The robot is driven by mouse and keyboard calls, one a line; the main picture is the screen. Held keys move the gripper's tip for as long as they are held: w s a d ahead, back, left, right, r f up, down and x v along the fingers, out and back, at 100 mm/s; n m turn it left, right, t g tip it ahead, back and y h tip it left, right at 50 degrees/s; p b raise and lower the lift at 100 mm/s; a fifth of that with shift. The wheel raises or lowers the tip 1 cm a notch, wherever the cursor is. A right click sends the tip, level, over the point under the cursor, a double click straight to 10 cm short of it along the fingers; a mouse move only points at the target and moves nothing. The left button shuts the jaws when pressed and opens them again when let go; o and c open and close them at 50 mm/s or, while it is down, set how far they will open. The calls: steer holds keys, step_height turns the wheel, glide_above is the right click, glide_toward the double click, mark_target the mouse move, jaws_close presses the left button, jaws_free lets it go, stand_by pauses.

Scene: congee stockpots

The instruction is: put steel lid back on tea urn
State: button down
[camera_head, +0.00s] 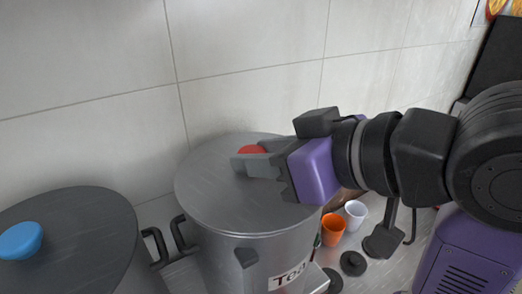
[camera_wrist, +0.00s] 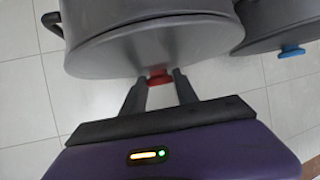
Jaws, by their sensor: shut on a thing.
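The tea urn (camera_head: 220,262) is a grey steel pot with a label reading "Tea" and a dark side handle. The steel lid (camera_head: 215,200) with a red knob (camera_head: 252,150) lies over the urn's top, about level in the head view. My gripper (camera_head: 250,162) comes from the right and is shut on the red knob. In the wrist view the fingers (camera_wrist: 159,80) are on both sides of the red knob, below the lid's edge (camera_wrist: 150,50). Whether the lid is fully seated on the rim I cannot tell.
A second dark-lidded pot (camera_head: 75,235) with a blue knob (camera_head: 20,240) stands close on the left. An orange cup (camera_head: 333,229), a white cup (camera_head: 355,213) and small black discs (camera_head: 353,263) are on the counter at right. A tiled wall (camera_head: 250,60) is behind.

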steer(key=c, duration=0.9)
jaws_free()
steer(key=shift+o, duration=0.2)
steer(key=o, duration=0.5)
steer(key=shift+r, duration=0.1)
steer(key=shift+r+p, duration=3)
steer(key=shift+p, duration=0.25)
steer(key=shift+f, duration=0.1)
